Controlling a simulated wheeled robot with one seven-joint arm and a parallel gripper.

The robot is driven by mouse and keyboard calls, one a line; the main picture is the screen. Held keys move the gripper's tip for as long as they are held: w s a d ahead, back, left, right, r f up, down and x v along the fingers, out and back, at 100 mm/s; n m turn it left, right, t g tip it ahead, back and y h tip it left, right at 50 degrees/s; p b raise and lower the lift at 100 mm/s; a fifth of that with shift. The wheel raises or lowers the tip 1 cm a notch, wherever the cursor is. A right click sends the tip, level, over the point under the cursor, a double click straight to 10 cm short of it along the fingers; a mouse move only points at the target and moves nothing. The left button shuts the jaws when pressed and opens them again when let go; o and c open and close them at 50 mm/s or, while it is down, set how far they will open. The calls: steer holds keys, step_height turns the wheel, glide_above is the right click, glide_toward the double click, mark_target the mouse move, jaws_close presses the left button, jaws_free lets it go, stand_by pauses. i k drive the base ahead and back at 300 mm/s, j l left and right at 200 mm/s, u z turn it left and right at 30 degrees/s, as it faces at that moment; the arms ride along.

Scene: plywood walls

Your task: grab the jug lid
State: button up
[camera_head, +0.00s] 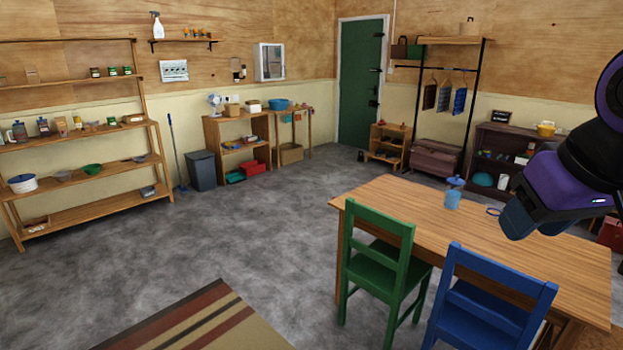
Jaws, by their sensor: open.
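A light blue jug (452,200) stands upright on the wooden table, near its far edge. Its darker blue lid (455,182) sits at the top of the jug, with a small raised part in the middle. My gripper (512,226), dark blue and purple, hangs over the table to the right of the jug, apart from it and from the lid. It is open and I see nothing in it. The fingers are small and hard to make out from here.
The wooden table (480,224) is mostly bare. A thin blue ring-like thing (493,211) shows between jug and gripper. A green chair (380,255) and a blue chair (490,300) stand at its near side. Open grey floor lies to the left.

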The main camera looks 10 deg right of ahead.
mark_target(456, 180)
steer(key=i+u, duration=0.25)
steer(key=i, duration=0.45)
steer(key=i+u, duration=0.3)
steer(key=i, duration=0.35)
steer(key=i+z, duration=0.35)
steer(key=i+j+z, duration=0.1)
steer(key=i+z, duration=0.5)
steer(key=z, duration=0.15)
steer(key=i+z, duration=0.2)
steer(key=z, duration=0.2)
steer(key=i+z, duration=0.25)
steer(key=z, duration=0.15)
steer(key=i+j+z, duration=0.15)
steer(key=z, duration=0.25)
steer(key=j, duration=0.1)
